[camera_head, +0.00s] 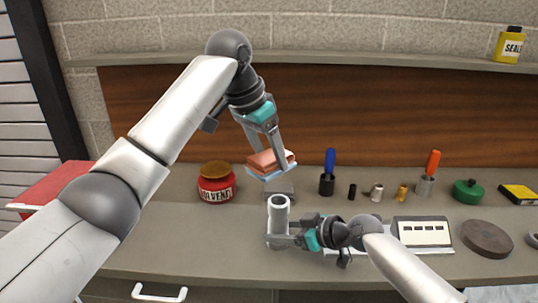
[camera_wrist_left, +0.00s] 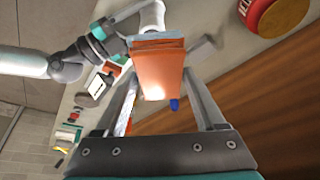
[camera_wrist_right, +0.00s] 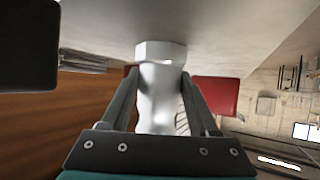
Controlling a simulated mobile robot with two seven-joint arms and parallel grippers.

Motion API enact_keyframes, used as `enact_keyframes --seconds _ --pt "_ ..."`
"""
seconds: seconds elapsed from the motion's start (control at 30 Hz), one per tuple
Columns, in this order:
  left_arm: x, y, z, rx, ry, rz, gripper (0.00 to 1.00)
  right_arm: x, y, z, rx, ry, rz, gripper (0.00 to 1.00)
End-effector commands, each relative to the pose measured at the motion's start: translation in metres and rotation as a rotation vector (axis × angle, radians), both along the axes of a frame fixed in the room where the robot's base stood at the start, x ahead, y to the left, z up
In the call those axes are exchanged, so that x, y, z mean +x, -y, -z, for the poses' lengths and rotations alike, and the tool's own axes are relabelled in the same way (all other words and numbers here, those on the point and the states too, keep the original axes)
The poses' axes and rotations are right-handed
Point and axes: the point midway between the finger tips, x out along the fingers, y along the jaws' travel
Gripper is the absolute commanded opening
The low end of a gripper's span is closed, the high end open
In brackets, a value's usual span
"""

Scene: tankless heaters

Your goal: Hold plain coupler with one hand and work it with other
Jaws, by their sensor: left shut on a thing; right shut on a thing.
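The plain coupler (camera_head: 278,212) is a grey-white metal tube standing upright on the workbench, with its open end up. In the right wrist view the coupler (camera_wrist_right: 160,95) has a wider hexagonal part at one end. My right gripper (camera_head: 282,240) is shut on its lower part from the right. My left gripper (camera_head: 271,154) is shut on an orange-red block (camera_head: 268,161) with a light blue layer underneath. It holds the block in the air above the coupler, apart from it. The block (camera_wrist_left: 160,72) also shows between the fingers in the left wrist view.
A red solvent jar (camera_head: 216,186) stands left on the workbench (camera_head: 190,240). A grey block (camera_head: 281,190) sits behind the coupler. To the right are a blue-handled tool (camera_head: 329,165), an orange-handled brush (camera_head: 432,165), small fittings, a green container (camera_head: 467,191) and a white panel box (camera_head: 423,232).

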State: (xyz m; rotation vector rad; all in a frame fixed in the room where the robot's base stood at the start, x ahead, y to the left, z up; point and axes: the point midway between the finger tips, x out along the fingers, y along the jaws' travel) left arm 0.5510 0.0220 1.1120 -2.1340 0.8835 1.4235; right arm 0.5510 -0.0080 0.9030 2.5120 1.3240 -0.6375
Motion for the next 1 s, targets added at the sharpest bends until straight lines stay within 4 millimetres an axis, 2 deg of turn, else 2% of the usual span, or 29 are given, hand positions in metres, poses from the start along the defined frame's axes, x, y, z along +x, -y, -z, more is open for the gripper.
enact_keyframes --seconds 0.03,0.2,0.23,0.5,0.53,0.83,1.0 --pt "0.0 0.0 0.0 -0.001 0.001 0.0 0.11 -0.003 0.001 0.009 -0.013 -0.014 -0.003 0.16" --pt "0.0 0.0 0.0 -0.001 0.001 0.0 0.11 -0.003 0.001 0.009 -0.013 -0.014 -0.003 0.16" --pt "0.0 0.0 0.0 -0.001 0.001 0.0 0.11 -0.003 0.001 0.009 -0.013 -0.014 -0.003 0.63" --pt "0.0 0.0 0.0 -0.001 0.001 0.0 0.11 -0.003 0.001 0.008 -0.011 -0.012 -0.003 0.94" --pt "0.0 0.0 0.0 -0.001 0.001 0.0 0.11 -0.003 0.001 0.007 -0.009 -0.011 -0.003 0.96" --pt "0.0 0.0 0.0 -0.001 0.001 0.0 0.11 -0.002 0.002 0.002 -0.003 -0.004 0.0 0.96" --pt "0.0 0.0 0.0 -0.001 0.001 0.0 0.11 -0.008 0.012 -0.005 -0.004 -0.003 0.0 0.96"
